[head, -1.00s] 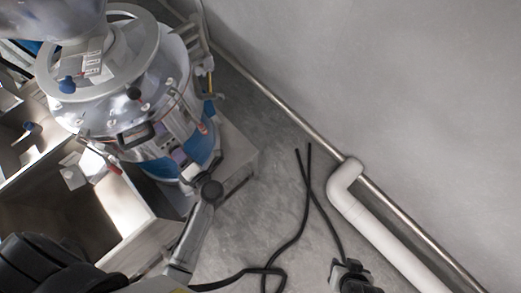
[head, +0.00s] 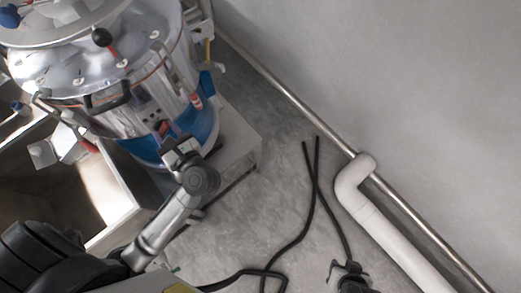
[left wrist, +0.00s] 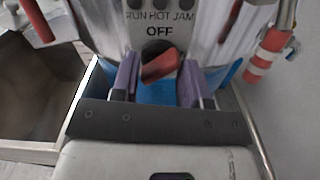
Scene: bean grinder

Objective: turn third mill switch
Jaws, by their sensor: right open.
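The mill is a large shiny metal drum with a blue lower part (head: 203,130), at the upper left of the head view. Its red switch (left wrist: 160,66) sits below the word OFF in the left wrist view and is turned at a slant. My left gripper (left wrist: 157,82) is open, with one purple-padded finger on each side of the switch. Gaps show between the fingers and the switch. In the head view my left gripper (head: 176,146) is at the mill's front, and its fingertips are hard to make out. My right gripper (head: 346,274) shows small at the bottom edge, far from the mill.
A grey open bin (head: 118,190) stands left of my left arm. A red-and-white handle (left wrist: 269,52) hangs right of the switch. Black cables (head: 304,230) cross the floor. A white pipe (head: 385,232) and a metal rail run along the wall.

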